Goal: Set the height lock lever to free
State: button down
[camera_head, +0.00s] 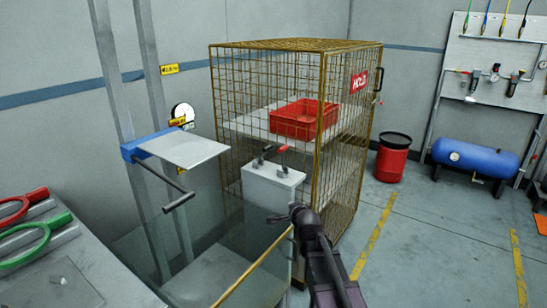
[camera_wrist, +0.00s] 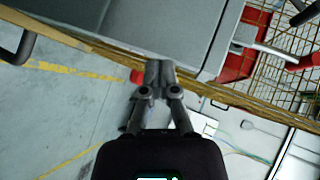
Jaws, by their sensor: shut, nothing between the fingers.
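A grey box (camera_head: 272,187) stands in front of the wire cage. On its top are a red-tipped lever (camera_head: 282,149) and a darker lever (camera_head: 258,162); no label is readable, so I cannot tell which is the height lock lever. A red-ended lever with a grey stem (camera_wrist: 300,63) shows at the right in the wrist view. My gripper (camera_head: 290,217) is below and in front of the grey box, apart from both levers. In the wrist view my gripper (camera_wrist: 158,70) has its fingers together and empty, near a grey panel (camera_wrist: 160,32) edge; contact is unclear.
The wire cage (camera_head: 240,90) holds a red crate (camera_head: 297,120). A clear panel with a yellow edge (camera_head: 255,272) stands close to my gripper's left. A lift with a white plate (camera_head: 186,148) and a dark bar handle (camera_head: 179,202) is at left.

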aim_at(272, 147)
jog(key=w+r+m+t+b, duration=0.1)
jog(key=r+t, duration=0.1)
jog(key=w+a+r+m+t+b, duration=0.1)
jog(key=r+m+t, duration=0.1)
jog(key=r, duration=0.1)
jog(key=w+r+m+t, duration=0.1)
jog(key=r+m+t, duration=0.1)
jog(key=r+t, duration=0.1)
jog(key=shift+w+a+b, duration=0.2)
jog(key=shift+a+b, duration=0.15)
jog(key=shift+b, duration=0.05)
jog(key=shift+a+r+m+t, duration=0.1)
jog(key=shift+r+m+t, duration=0.3)
jog(key=shift+r+m, duration=0.2)
jog(key=shift+w, duration=0.1)
